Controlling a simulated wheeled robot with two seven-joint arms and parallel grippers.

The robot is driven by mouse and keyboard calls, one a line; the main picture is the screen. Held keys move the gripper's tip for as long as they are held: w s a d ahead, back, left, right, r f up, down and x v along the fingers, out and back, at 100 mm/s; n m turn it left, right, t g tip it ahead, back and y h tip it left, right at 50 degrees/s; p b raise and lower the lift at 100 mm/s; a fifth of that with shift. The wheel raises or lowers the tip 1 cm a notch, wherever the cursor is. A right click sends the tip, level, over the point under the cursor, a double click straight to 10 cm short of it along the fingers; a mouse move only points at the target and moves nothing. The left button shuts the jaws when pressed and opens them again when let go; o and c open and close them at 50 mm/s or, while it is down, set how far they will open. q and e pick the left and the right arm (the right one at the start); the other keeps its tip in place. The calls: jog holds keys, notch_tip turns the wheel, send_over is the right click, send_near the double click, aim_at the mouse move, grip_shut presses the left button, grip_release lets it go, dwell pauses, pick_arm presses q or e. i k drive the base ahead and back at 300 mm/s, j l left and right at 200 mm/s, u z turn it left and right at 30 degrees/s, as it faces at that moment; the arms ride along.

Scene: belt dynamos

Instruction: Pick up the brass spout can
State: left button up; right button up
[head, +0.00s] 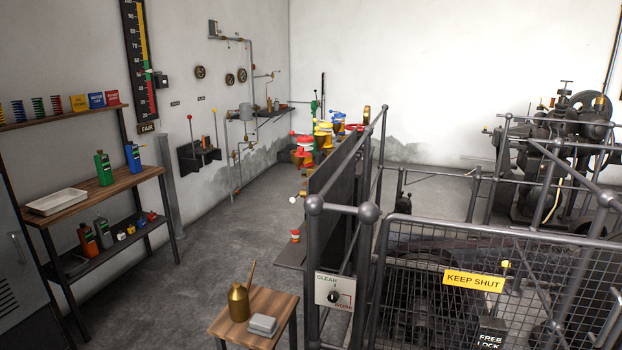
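The brass spout can (239,303) stands upright on a small wooden table (222,325) at the lower middle of the head view. It has a rounded brass body, and its thin spout rises up and slightly to the right. A grey box with a pale lid (263,325) sits beside it on the right, close but apart. Neither of my grippers shows in the head view, and nothing is seen touching the can.
A wire-mesh gate (440,300) with a yellow "KEEP SHUT" sign (473,281) and a grey railing stand right of the table. A wooden shelf (100,198) with a white tray (57,202) and bottles stands left. Open concrete floor (165,290) lies between.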

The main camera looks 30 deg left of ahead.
aim_at(238, 294)
jog(key=u, duration=1.5)
